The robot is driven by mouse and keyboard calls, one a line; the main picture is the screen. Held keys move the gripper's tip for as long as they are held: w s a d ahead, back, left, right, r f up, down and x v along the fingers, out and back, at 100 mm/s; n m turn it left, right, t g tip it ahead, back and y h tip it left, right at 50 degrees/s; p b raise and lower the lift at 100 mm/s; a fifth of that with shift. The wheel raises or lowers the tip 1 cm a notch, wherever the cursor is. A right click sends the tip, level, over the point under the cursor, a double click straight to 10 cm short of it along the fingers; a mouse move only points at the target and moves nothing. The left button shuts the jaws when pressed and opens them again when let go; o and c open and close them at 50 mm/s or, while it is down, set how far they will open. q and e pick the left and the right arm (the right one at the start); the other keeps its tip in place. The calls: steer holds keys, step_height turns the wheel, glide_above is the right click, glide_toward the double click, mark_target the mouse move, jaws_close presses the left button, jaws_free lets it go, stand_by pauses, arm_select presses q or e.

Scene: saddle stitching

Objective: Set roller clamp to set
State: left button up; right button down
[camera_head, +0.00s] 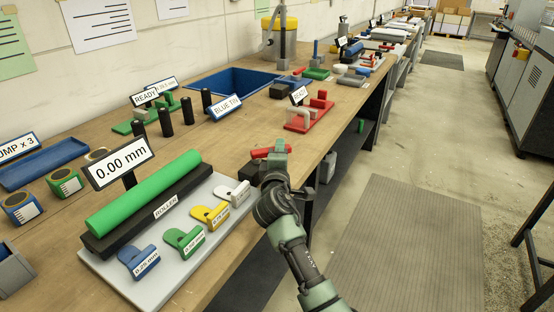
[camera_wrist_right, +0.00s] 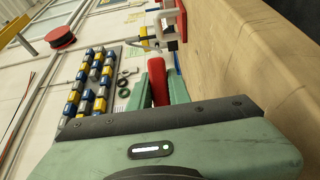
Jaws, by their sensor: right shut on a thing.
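The roller unit has a green roller (camera_head: 145,192) over a black bar labelled ROLLER on a light grey base plate (camera_head: 118,279). A sign (camera_head: 119,163) above it reads 0.00 mm. My right gripper (camera_head: 279,150) is beyond the far end of the roller, by the table's right edge. It is shut on a red bar-shaped piece (camera_head: 262,152), whose end sticks out to the left. In the right wrist view the red piece (camera_wrist_right: 158,80) lies between the two green fingers. I cannot tell whether it is a clamp lever. My left gripper is not in view.
Blue, green, yellow and white gauge tabs (camera_head: 184,241) lie along the plate's right side. A red fixture (camera_head: 309,113) with a READY sign stands beyond my right gripper. A blue bin (camera_head: 235,82) and black cylinders are farther back.

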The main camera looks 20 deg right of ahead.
steer(key=shift+s+f+m+h+b, duration=0.2)
steer(key=shift+m+h+b, duration=0.15)
steer(key=shift+h, duration=0.15)
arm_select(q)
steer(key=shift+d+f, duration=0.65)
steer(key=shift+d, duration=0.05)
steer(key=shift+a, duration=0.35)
arm_select(e)
steer(key=shift+r, duration=0.1)
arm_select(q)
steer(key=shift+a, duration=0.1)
arm_select(e)
steer(key=c, duration=1.3)
jaws_free()
steer(key=shift+a, duration=0.1)
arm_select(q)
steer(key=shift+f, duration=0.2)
arm_select(e)
steer(key=v, duration=0.7)
steer(key=shift+s+a+r, duration=0.15)
steer(key=shift+s+a, duration=0.1)
steer(key=shift+s, duration=0.1)
